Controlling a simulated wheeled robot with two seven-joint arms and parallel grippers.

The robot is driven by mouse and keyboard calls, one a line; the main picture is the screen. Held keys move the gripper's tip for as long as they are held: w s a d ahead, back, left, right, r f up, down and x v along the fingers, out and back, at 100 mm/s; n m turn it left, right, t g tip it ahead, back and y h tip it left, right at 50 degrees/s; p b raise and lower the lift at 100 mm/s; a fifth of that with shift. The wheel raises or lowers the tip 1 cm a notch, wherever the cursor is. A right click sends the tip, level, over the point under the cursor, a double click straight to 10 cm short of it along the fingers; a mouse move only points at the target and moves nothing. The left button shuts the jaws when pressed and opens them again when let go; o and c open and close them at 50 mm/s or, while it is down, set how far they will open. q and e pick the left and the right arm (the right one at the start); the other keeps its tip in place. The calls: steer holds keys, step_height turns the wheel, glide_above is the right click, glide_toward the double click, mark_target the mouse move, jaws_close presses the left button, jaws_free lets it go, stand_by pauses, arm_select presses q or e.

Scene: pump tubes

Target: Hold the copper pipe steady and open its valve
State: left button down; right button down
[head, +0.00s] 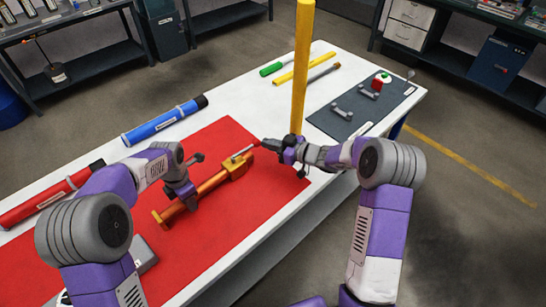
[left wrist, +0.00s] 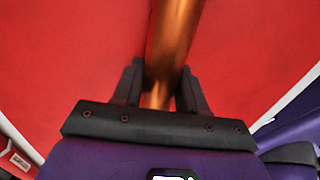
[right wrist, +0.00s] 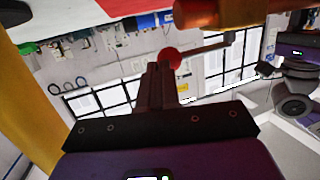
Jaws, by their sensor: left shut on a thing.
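The copper pipe (head: 211,185) lies diagonally over the red mat, with a brassy valve body (head: 237,168) at its far right end. My left gripper (head: 181,190) is shut around the pipe; the left wrist view shows the pipe (left wrist: 172,45) between its two fingers. A grey valve lever (head: 241,153) ends in a red knob, which shows clearly in the right wrist view (right wrist: 170,57). My right gripper (right wrist: 167,72) has its fingers together, with the tips right at the knob. I cannot tell whether they touch it. In the head view the right gripper (head: 268,145) is beside the valve end.
A yellow post (head: 301,70) stands close behind my right gripper. A blue tube (head: 163,122) and a red tube (head: 50,196) lie along the table's left side. Green and yellow tools lie at the back. A dark mat (head: 350,118) with small parts is at the right.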

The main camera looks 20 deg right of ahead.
steer(key=shift+w, duration=0.65)
arm_select(q)
steer(key=c, duration=0.5)
jaws_free()
steer(key=shift+c, duration=0.2)
arm_select(e)
steer(key=s+d+r, duration=0.2)
steer(key=s+d, duration=0.4)
steer(key=d, duration=0.6)
steer(key=shift+s+r, duration=0.3)
arm_select(q)
steer(key=shift+r, duration=0.1)
